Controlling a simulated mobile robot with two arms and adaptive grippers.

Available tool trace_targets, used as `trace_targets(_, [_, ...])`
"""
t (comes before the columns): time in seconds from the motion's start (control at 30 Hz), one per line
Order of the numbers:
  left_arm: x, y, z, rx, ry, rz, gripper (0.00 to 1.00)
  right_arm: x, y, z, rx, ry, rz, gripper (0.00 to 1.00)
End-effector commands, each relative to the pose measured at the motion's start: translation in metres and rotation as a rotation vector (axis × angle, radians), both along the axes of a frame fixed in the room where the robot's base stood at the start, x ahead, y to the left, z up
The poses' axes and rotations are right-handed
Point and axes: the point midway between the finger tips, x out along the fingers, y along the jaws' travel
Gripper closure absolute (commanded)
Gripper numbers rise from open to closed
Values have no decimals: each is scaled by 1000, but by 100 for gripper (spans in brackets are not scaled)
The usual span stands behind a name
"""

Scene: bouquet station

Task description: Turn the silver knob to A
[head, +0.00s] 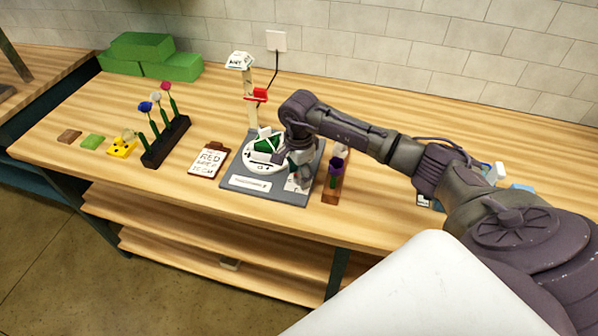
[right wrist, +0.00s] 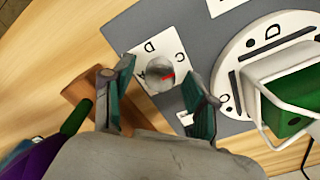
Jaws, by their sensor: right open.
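The silver knob (right wrist: 158,75) sits on a white square plate (right wrist: 176,51) with letters around it; I read D, A and C. Its red mark points right in the right wrist view, away from the A at its left. My right gripper (right wrist: 160,82) is open, its two fingers on either side of the knob with visible gaps, so it does not hold it. In the head view the right gripper (head: 302,164) is over the grey board (head: 240,193), and hides the knob; the plate (head: 297,184) partly shows. My left gripper is not in view.
A white lettered disc (head: 252,164) carrying a green block in a white frame stands close beside the plate. A wooden stand (head: 331,196) with a purple flower is on the other side. A clipboard (head: 209,160) and flower rack (head: 170,143) stand left.

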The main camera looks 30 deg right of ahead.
Motion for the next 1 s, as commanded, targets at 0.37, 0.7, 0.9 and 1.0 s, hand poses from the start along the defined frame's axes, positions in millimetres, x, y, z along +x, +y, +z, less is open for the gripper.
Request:
trace_targets(0.37, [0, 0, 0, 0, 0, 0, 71, 0, 0, 0, 1, 0, 0, 82])
trace_targets(0.7, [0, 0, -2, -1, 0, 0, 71, 0, 0, 0, 1, 0, -16, 100])
trace_targets(0.9, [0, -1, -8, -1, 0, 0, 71, 0, 0, -1, 1, -1, -89, 100])
trace_targets(1.0, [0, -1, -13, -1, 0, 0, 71, 1, -1, -1, 0, -2, -154, 100])
